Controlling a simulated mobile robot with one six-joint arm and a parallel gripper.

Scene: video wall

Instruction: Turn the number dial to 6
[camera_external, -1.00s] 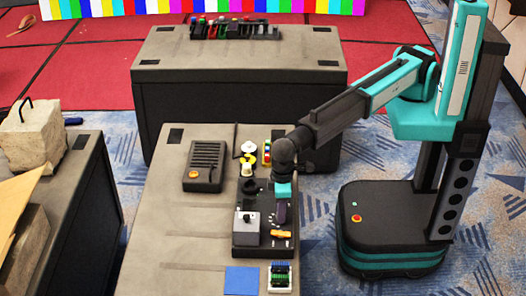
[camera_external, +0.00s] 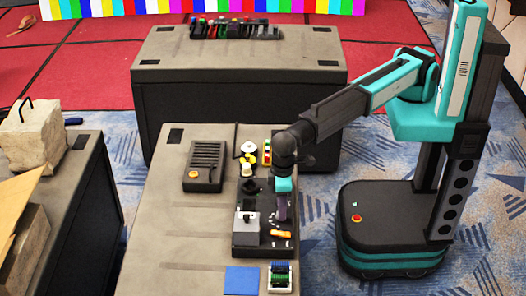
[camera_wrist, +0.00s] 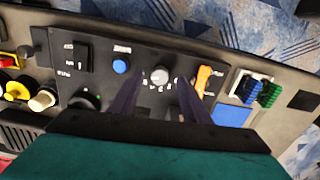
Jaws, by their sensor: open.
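The number dial (camera_wrist: 160,76) is a small light grey round knob with white markings around it, on a dark control panel (camera_external: 245,252). In the wrist view it shows between and just beyond my two fingertips. The dial's exact setting is too small to read. My gripper (camera_wrist: 160,85) is open, with one dark purple finger on each side of the dial. I cannot tell whether the fingers touch it. In the external view my gripper (camera_external: 282,206) points down over the panel's right side and hides the dial.
A blue button (camera_wrist: 120,66) and an orange switch (camera_wrist: 203,80) flank the dial. A black knob (camera_wrist: 85,100) is left of my fingers. Green and blue connectors (camera_external: 280,278), a blue square (camera_external: 242,281) and a black slotted box (camera_external: 204,166) share the table.

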